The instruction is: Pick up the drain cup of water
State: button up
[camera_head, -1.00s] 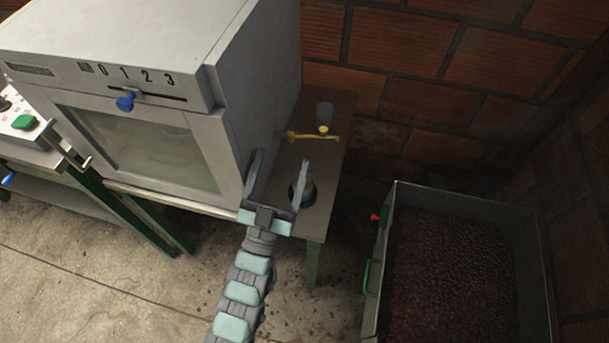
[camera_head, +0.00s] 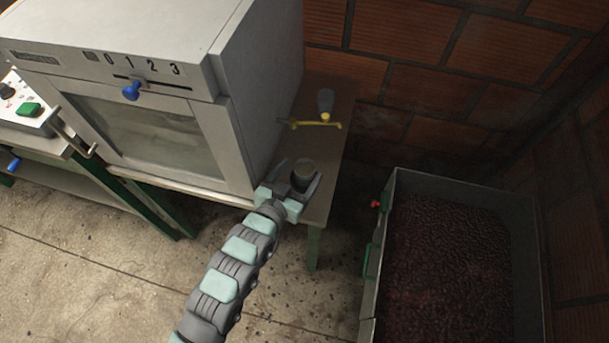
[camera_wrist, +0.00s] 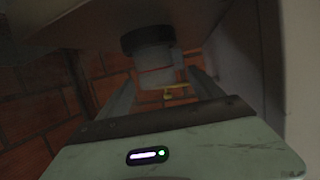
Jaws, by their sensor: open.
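The drain cup (camera_head: 303,170) is a small dark grey cup on the narrow brown table beside the large grey machine. My gripper (camera_head: 299,177) is open, with one finger on either side of the cup. In the wrist view the greyish cup (camera_wrist: 157,68) shows between the two fingers (camera_wrist: 160,95), with a dark ring at its upper end in that picture. I cannot tell whether the fingers touch it. The water inside cannot be made out clearly.
A yellow tap (camera_head: 316,124) sits behind the cup. The grey machine (camera_head: 245,110) with a blue slider knob (camera_head: 132,90) stands close on the left. A metal bin (camera_head: 392,215) of dark red cherries stands right. Brick walls (camera_head: 430,50) close off the back.

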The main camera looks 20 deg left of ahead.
aim_at(309, 162)
jog(key=shift+w+d+f+b, duration=0.1)
jog(key=shift+w+f+b, duration=0.25)
jog(key=shift+w, duration=0.15)
jog(key=b+x, duration=0.2)
jog(key=x, duration=0.1)
jog(key=shift+w+d, duration=0.2)
jog(key=shift+w, duration=0.2)
jog(key=shift+w+a, duration=0.1)
jog(key=shift+w, duration=0.2)
jog(key=shift+c, duration=0.2)
jog(key=c, duration=1.4)
jog(key=shift+r, duration=0.1)
